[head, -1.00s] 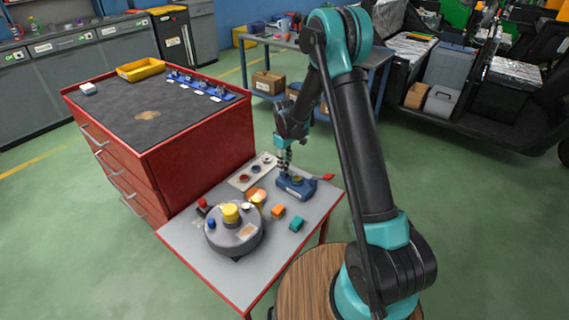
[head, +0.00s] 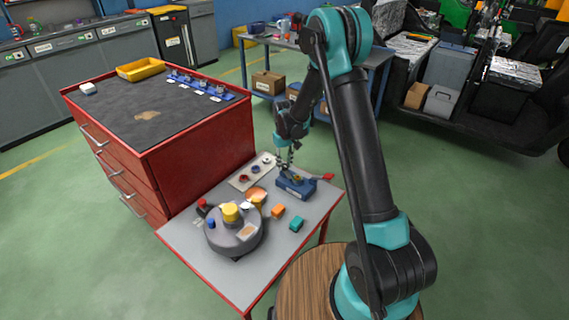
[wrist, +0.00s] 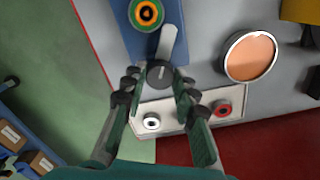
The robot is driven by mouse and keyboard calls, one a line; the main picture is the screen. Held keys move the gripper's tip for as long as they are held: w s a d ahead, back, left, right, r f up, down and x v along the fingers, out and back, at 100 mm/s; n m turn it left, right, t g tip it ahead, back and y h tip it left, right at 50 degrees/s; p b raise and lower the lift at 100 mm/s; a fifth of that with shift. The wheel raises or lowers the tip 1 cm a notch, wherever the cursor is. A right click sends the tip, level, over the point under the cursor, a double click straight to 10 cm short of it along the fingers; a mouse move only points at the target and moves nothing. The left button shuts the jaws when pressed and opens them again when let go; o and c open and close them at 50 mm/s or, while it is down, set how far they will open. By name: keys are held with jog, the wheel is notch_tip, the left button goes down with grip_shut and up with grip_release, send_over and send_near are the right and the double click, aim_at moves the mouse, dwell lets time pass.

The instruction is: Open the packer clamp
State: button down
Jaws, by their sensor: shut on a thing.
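The packer clamp is a blue block (head: 300,186) at the back right of the small grey table. In the wrist view its blue base (wrist: 128,32) carries an orange and green ring (wrist: 147,14). A grey lever (wrist: 168,42) beside the ring ends in a dark round knob (wrist: 159,74). My gripper (wrist: 159,82) is shut on the knob, with one finger on each side of it. In the head view my gripper (head: 285,162) is at the clamp's back left side, and the lever is too small to make out.
A grey round device (head: 235,236) with a yellow knob stands on the table. An orange block (head: 278,211) and a teal block (head: 297,224) lie in front of the clamp. A pale strip with rings (head: 252,175) lies beside my gripper. A red cabinet (head: 195,155) borders the left.

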aim_at(285, 165)
jog(key=m, duration=0.6)
jog(key=shift+m, duration=0.3)
jog(key=m, duration=0.6)
dwell(0.4)
jog(key=c, duration=1.2)
grip_release()
notch_tip(285, 165, up, 12)
